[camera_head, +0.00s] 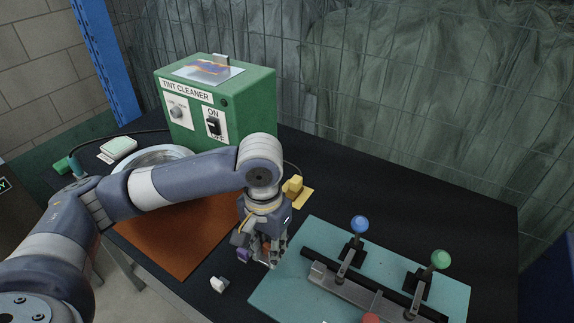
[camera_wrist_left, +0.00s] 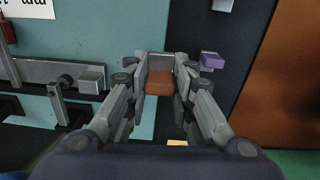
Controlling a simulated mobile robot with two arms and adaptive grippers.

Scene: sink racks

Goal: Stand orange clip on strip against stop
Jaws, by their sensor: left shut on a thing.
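The orange clip (camera_wrist_left: 160,83) is between the fingertips of my left gripper (camera_wrist_left: 160,78) in the left wrist view; the fingers are shut on it. In the head view the fingers of my left gripper (camera_head: 268,252) hide most of the clip. The gripper is above the left edge of the teal board (camera_head: 270,293). A grey metal strip (camera_head: 345,288) lies along the board, with a block-like stop (camera_head: 317,269) at its left end. In the wrist view the stop (camera_wrist_left: 92,80) is left of the clip, apart from it. My right gripper is not in view.
Levers with a blue knob (camera_head: 359,225) and a green knob (camera_head: 440,259) stand behind the strip; a red knob (camera_head: 371,318) is in front. A white clip (camera_head: 219,284) and a purple clip (camera_wrist_left: 212,61) lie left of the board. A yellow clip (camera_head: 293,186) stands behind.

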